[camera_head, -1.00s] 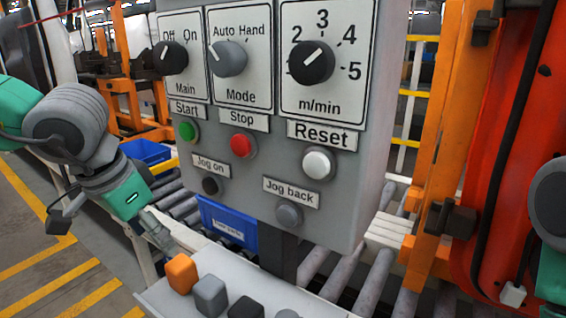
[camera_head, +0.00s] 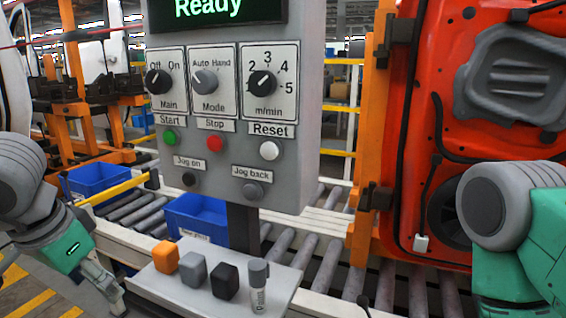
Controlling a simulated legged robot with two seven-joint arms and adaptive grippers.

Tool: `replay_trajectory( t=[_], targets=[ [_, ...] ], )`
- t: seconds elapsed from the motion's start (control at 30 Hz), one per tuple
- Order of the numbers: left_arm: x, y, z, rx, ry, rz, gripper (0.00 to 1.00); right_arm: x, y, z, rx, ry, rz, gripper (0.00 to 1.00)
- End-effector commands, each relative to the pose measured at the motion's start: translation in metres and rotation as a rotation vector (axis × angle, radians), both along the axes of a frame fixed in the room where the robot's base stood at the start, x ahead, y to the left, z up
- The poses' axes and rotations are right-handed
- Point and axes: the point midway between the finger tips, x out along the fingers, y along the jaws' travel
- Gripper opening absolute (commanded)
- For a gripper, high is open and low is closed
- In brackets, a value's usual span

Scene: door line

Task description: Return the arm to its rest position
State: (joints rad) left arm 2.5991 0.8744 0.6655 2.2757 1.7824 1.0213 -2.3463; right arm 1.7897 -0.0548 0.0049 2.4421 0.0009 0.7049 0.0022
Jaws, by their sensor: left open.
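My left arm comes in from the left edge, grey and teal. Its gripper (camera_head: 106,285) points down and to the right, open and empty, left of the small shelf (camera_head: 190,296) and apart from the control panel (camera_head: 228,165). The panel shows "Ready" on its screen (camera_head: 212,8), three knobs and several buttons. My right arm (camera_head: 520,215) shows at the right edge as grey and teal links; its gripper is out of view.
On the shelf stand an orange block (camera_head: 165,257), a grey block (camera_head: 192,269), a black block (camera_head: 224,281) and a grey-capped marker (camera_head: 258,288). Blue bins (camera_head: 195,217) and a roller conveyor (camera_head: 325,268) lie behind. A red door (camera_head: 480,120) hangs at the right.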

Motion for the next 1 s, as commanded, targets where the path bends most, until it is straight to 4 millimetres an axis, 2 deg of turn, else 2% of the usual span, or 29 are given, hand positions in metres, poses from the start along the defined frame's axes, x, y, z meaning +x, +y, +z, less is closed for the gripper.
replay_trajectory(
  t=[0.37, 0.57, 0.63, 0.77, 0.9, 1.0],
  targets=[
    [0.006, 0.013, -0.073, 0.138, -0.024, 0.158, 0.59, 0.001, 0.000, 0.000, 0.000, -0.001, 0.000, 0.40],
    [0.002, 0.022, -0.135, 0.206, -0.066, 0.236, 0.59, 0.000, 0.000, 0.000, 0.000, -0.001, 0.000, 0.40],
    [-0.006, 0.022, -0.165, 0.219, -0.083, 0.255, 0.59, 0.001, 0.000, 0.000, 0.000, -0.001, 0.000, 0.40],
    [-0.034, 0.018, -0.223, 0.202, -0.094, 0.266, 0.59, 0.001, 0.000, 0.000, 0.000, -0.001, 0.000, 0.40],
    [-0.084, 0.007, -0.279, 0.132, -0.036, 0.260, 0.59, 0.001, 0.000, 0.000, 0.000, -0.001, 0.000, 0.40],
    [-0.125, 0.000, -0.308, 0.081, 0.045, 0.259, 0.59, 0.001, 0.000, 0.000, 0.000, -0.001, 0.000, 0.40]
  ],
)
